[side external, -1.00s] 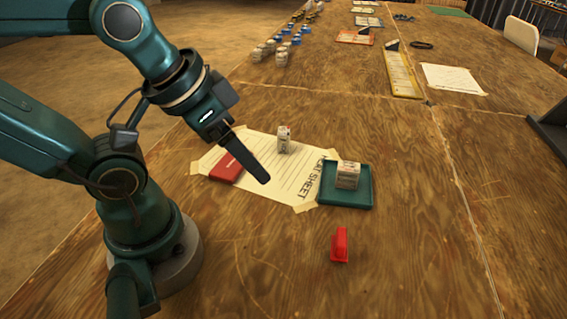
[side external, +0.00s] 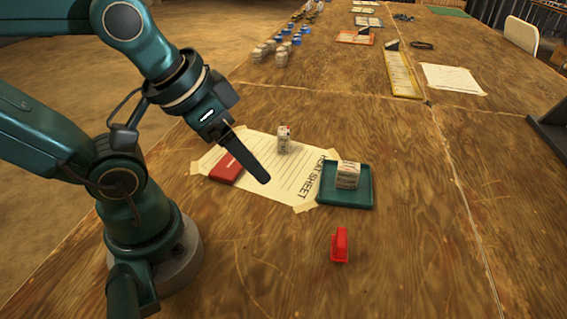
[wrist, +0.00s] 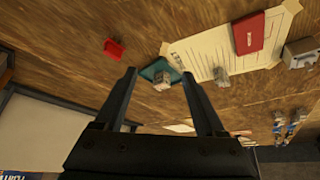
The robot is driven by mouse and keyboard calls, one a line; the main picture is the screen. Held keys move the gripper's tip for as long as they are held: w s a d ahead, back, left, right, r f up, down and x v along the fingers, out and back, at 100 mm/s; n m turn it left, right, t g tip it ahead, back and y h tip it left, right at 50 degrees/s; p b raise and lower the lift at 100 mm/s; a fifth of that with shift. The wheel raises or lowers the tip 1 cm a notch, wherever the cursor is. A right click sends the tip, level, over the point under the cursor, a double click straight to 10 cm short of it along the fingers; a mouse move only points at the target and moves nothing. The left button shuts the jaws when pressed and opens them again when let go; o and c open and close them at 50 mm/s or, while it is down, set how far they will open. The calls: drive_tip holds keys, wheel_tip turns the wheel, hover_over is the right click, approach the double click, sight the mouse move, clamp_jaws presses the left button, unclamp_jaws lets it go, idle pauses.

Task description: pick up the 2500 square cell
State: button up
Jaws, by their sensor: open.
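A boxy white cell with dark print (side external: 348,174) sits in a green tray (side external: 358,201); it also shows in the wrist view (wrist: 162,84). A second, narrower pale cell with a red spot on top (side external: 284,140) stands upright on the heat sheet (side external: 262,178); it also shows in the wrist view (wrist: 221,77). The labels are too small to read, so I cannot tell which is the 2500. My gripper (side external: 265,181) is open and empty above the sheet's near edge, left of the tray. In the wrist view its fingers (wrist: 160,73) frame the tray.
A red booklet (side external: 226,168) lies on the sheet's left end. A red block (side external: 340,244) stands on the table in front of the tray. Several cells (side external: 282,56) and yellow-edged sheets (side external: 402,75) lie farther back.

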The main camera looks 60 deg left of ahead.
drive_tip(key=shift+r, duration=0.1)
wheel_tip(320, 180, up, 5)
drive_tip(key=m+t+y, duration=0.2)
drive_tip(key=m+y, duration=0.9)
drive_tip(key=m, duration=1.3)
hover_over(284, 140)
drive_tip(key=shift+m, duration=0.3)
wheel_tip(284, 140, down, 19)
drive_tip(key=shift+a+f, duration=0.1)
drive_tip(key=shift+a, duration=0.05)
drive_tip(key=shift+w+a+f, duration=0.15)
drive_tip(key=shift+a+f, duration=0.05)
drive_tip(key=shift+f, duration=0.15)
drive_tip(key=shift+x, duration=2.3)
